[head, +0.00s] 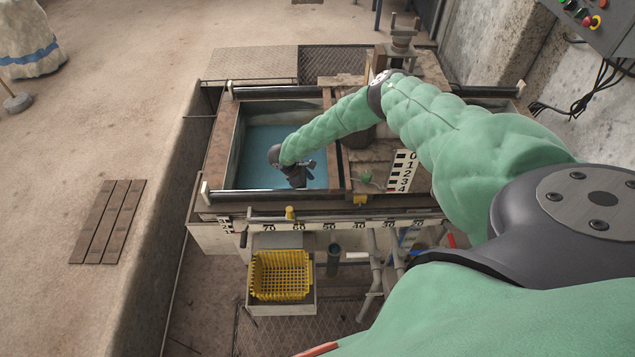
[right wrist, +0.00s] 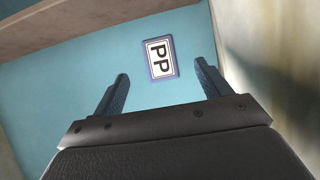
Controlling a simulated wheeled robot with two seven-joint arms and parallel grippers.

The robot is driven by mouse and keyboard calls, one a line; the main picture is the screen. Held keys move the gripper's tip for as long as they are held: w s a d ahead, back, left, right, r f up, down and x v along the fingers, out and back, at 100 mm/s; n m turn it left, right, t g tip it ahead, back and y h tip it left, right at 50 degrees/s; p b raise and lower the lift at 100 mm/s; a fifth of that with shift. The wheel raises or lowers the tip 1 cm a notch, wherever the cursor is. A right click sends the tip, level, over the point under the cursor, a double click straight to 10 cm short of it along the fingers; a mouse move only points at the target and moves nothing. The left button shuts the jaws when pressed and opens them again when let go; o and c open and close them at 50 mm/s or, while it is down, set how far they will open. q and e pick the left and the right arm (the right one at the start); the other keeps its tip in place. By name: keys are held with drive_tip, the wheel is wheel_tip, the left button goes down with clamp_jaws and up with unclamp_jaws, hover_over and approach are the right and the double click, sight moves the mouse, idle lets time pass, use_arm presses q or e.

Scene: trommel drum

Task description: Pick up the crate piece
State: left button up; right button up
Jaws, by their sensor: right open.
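The crate piece appears to be the small blue plate (right wrist: 161,58) with a white label reading "PP", seen in the right wrist view. It lies on the blue floor of the tank (head: 248,150). My right gripper (head: 299,176) is inside the tank outline in the head view, near its front right. Its two fingers are open and empty. In the right wrist view the plate sits between and just beyond the fingertips, apart from both. In the head view the plate cannot be made out near the gripper. My left gripper is not in view.
The tank has brown side boards (head: 219,145) and metal rails. A numbered scale board (head: 402,171) stands right of it. A yellow basket (head: 280,275) sits below the front edge. A control box (head: 590,22) is at upper right. Open floor lies left.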

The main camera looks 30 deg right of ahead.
drive_tip(key=shift+x, duration=1.25)
drive_tip(key=p+x, duration=0.1)
drive_tip(key=x, duration=0.2)
drive_tip(key=shift+f, duration=0.45)
drive_tip(key=shift+s+d+f, duration=0.1)
drive_tip(key=shift+d+f, duration=0.2)
drive_tip(key=shift+f, duration=0.3)
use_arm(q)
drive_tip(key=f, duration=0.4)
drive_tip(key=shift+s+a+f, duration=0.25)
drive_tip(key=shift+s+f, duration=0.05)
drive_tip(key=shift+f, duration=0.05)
use_arm(e)
drive_tip(key=shift+c, duration=0.3)
drive_tip(key=c, duration=1)
